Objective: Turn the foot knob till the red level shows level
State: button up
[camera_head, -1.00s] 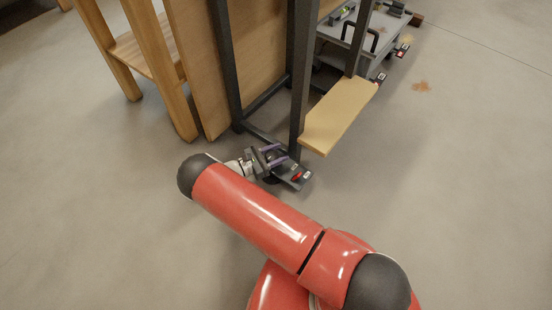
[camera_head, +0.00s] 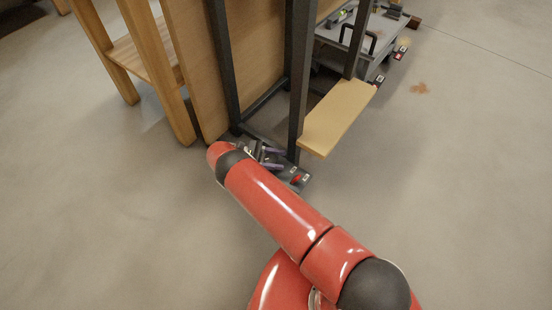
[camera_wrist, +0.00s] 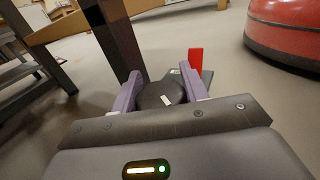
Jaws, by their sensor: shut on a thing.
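The foot knob (camera_wrist: 160,96) is dark and round with a white mark on top, at the bottom of a dark bench leg (camera_wrist: 118,38). My gripper (camera_wrist: 166,92) has its purple fingers on both sides of the knob and is shut on it. In the head view my gripper (camera_head: 268,156) is low by the leg, partly hidden by my arm. A dark plate (camera_head: 299,182) with red and white marks lies beside it. A red upright piece (camera_wrist: 195,58) stands just behind the knob in the wrist view. I cannot make out a level's bubble.
A wooden board (camera_head: 338,116) sticks out right of the dark leg (camera_head: 298,75). A wooden stool (camera_head: 150,55) stands at left. A grey low cart (camera_head: 365,45) with small parts is at the back.

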jog(key=shift+d, duration=0.1)
dwell(0.3)
jog(key=o, duration=1)
